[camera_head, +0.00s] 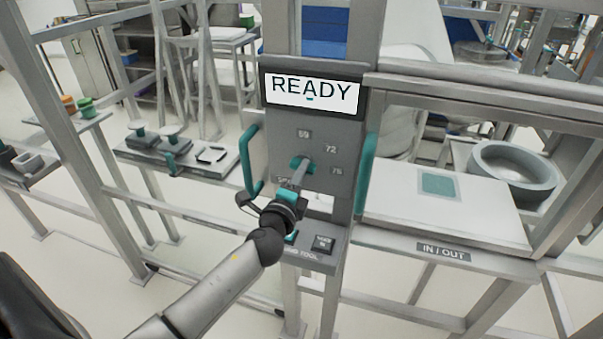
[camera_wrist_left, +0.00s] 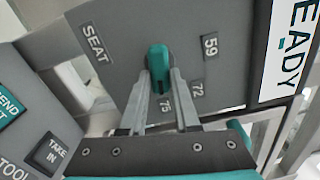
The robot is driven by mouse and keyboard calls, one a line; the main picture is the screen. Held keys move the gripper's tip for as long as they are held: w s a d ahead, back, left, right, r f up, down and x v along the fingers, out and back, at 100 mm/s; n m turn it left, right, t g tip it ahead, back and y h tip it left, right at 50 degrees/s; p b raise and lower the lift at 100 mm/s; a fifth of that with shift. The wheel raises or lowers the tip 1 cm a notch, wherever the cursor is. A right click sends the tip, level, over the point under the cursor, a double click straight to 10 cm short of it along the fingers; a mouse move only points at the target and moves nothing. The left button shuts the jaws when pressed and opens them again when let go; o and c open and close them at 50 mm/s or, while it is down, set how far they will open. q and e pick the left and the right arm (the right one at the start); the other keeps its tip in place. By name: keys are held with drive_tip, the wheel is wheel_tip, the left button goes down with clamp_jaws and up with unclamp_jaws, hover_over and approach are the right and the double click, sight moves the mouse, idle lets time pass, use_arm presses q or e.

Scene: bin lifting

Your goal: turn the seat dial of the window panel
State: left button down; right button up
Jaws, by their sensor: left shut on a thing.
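The window panel (camera_head: 318,133) is a grey upright plate below a white display that reads READY. Its seat dial is a teal knob (camera_head: 301,164), ringed by labels including SEAT, 59, 72 and 75. My left gripper (camera_head: 302,172) reaches up to the panel from below and is shut on the dial. In the left wrist view the teal dial (camera_wrist_left: 158,62) stands between the two fingertips (camera_wrist_left: 160,78). The fingers hide part of the dial, and my wrist covers part of the SEAT label in the head view. My right gripper is not in view.
Teal vertical handles (camera_head: 364,172) flank the panel on both sides. Below is a grey ledge with dark buttons (camera_head: 323,244). To the right are a white IN / OUT shelf (camera_head: 400,208) and a round grey basin (camera_head: 512,170). A tray (camera_head: 180,158) with stands is at the left.

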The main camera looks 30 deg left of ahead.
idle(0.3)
use_arm(q)
drive_tip(key=c, duration=0.6)
unclamp_jaws()
drive_tip(key=shift+c, duration=0.2)
drive_tip(key=b+v, duration=0.2)
drive_tip(key=v, duration=1.3)
drive_tip(key=shift+s+d, duration=0.1)
